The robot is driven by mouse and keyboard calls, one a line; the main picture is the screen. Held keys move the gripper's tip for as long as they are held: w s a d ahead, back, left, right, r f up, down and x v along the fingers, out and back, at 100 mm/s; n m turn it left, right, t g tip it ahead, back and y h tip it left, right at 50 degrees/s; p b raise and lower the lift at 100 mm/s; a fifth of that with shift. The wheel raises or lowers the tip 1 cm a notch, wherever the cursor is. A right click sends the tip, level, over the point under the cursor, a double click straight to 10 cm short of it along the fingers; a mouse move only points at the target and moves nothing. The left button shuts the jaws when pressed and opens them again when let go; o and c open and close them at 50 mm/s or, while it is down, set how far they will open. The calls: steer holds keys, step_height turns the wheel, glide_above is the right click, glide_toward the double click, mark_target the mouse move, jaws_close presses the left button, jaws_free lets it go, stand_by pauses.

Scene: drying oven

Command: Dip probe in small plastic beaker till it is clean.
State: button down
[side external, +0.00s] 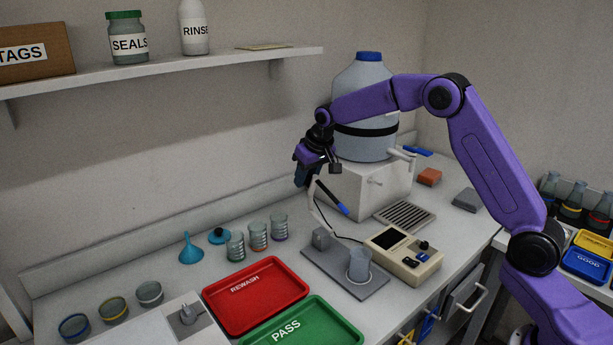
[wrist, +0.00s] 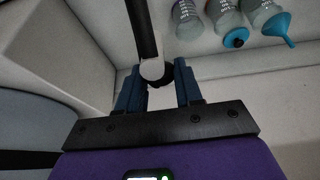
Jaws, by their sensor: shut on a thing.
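The probe (side external: 331,198), a slim dark rod with a blue section, is tilted down to the right at my gripper (side external: 304,180), in the air above the bench. In the wrist view my gripper (wrist: 158,85) has its blue fingers either side of the probe's pale collar and black shaft (wrist: 145,30). My gripper is shut on the probe. The probe's tip is hard to make out, so I cannot tell whether it is clean. A small translucent beaker (side external: 360,264) stands upright on a grey plate (side external: 345,282), below and right of my gripper, apart from the probe.
A beige meter (side external: 403,250) stands right of the beaker, and a thin cable runs near it. A grey block (side external: 321,238) stands on the plate. Red (side external: 241,311) and green (side external: 333,337) trays lie in front. A large carboy (side external: 364,85) stands behind my gripper.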

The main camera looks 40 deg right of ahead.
steer(key=s, duration=0.3)
steer(key=s+r, duration=0.1)
steer(key=s, duration=0.5)
steer(key=shift+r, duration=0.25)
steer(key=s+f, duration=0.5)
steer(key=s, duration=0.6)
steer(key=shift+f, duration=0.15)
steer(key=shift+a, duration=0.1)
steer(key=c, duration=1)
jaws_free()
steer(key=shift+w, duration=0.1)
steer(key=shift+o, duration=1.2)
steer(key=shift+w, duration=0.1)
steer(key=v, duration=1.7)
steer(key=shift+r, duration=0.35)
